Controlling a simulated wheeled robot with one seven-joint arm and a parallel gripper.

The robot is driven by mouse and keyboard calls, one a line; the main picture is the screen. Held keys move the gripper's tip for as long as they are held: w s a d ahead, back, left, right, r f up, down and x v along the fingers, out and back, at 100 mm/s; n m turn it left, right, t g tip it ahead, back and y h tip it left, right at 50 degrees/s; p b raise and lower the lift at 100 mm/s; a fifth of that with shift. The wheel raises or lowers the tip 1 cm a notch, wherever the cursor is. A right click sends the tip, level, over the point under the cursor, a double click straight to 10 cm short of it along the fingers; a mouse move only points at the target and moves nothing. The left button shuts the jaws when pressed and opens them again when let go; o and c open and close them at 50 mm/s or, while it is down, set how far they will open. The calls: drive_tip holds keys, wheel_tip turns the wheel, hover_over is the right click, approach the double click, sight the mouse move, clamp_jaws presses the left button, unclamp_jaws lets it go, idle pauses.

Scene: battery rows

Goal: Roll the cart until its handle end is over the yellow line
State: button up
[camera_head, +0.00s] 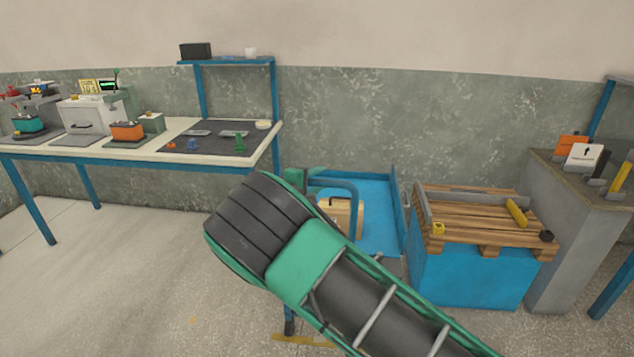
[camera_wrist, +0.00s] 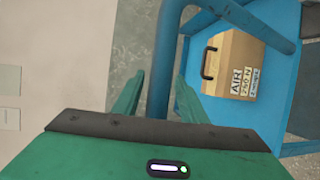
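The blue cart (camera_head: 375,190) stands on the floor at centre, behind my arm, with a wooden case on its deck. Its blue tubular handle (camera_head: 352,192) rises at the left end; its lower part is hidden by my arm. A piece of yellow line (camera_head: 298,340) shows on the floor at the bottom, near a blue cart leg; the rest is hidden. In the wrist view, my gripper (camera_wrist: 161,76) has its green fingers on either side of the blue handle bar (camera_wrist: 165,50). Narrow gaps seem to show beside the bar, so the fingers look open around it.
The case (camera_wrist: 232,65) has a black grip and a printed label. A blue bin with a wooden pallet (camera_head: 480,215) stands right of the cart, near a grey counter (camera_head: 575,230). A workbench (camera_head: 100,150) stands at left. Floor (camera_head: 130,270) at lower left is clear.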

drive_tip(key=shift+s+r, duration=0.1)
drive_tip(key=v, duration=1)
drive_tip(key=shift+s+a, duration=0.2)
